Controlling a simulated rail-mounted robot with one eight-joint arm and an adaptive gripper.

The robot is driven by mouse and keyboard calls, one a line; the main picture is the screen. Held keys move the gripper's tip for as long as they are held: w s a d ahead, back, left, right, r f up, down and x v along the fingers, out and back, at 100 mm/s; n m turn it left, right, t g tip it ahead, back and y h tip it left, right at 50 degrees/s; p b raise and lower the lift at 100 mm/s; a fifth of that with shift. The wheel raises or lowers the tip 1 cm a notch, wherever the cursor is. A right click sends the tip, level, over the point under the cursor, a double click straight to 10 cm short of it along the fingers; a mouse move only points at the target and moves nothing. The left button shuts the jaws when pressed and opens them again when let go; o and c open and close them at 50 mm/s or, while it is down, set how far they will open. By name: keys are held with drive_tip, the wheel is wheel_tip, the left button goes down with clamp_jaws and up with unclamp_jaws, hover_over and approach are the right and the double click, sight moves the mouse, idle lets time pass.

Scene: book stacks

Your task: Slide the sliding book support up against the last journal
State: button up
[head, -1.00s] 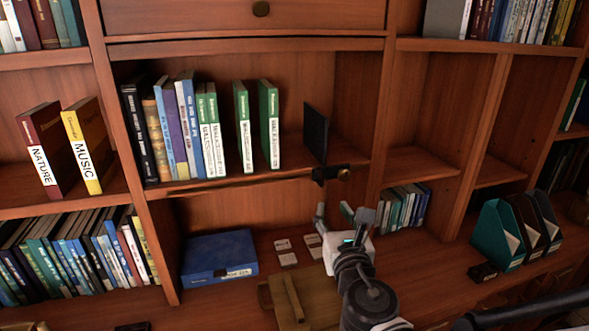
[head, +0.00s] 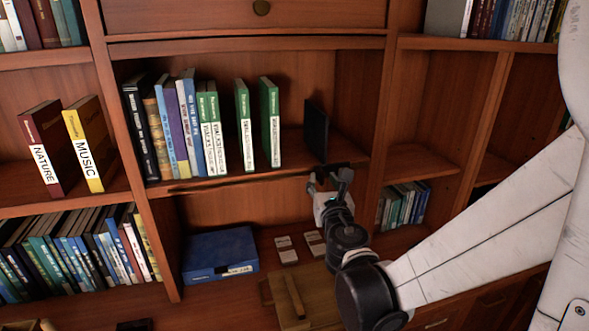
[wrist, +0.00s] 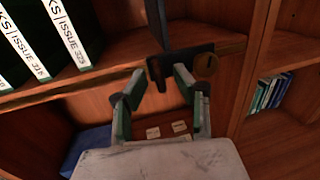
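The sliding book support is a dark upright plate (head: 316,130) on the middle shelf, with a black bracket (wrist: 170,64) and a brass knob (wrist: 206,66) at the shelf's front edge. The last journal (head: 269,121) is green with a white label and stands to the left of the plate, with a clear gap between them. It also shows in the wrist view (wrist: 75,30). My gripper (head: 329,180) is open and empty, just in front of and below the bracket. In the wrist view its fingertips (wrist: 159,77) are apart near the bracket. In the head view it hides the bracket and knob.
Another green journal (head: 243,125) stands apart to the left, with more books (head: 185,127) beyond it. A blue box (head: 220,254) and small cards (head: 286,249) lie below the shelf. A wooden divider (head: 380,120) closes the bay on the right.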

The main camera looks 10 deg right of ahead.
drive_tip(key=shift+w+d, duration=0.1)
drive_tip(key=shift+w, duration=0.6)
clamp_jaws()
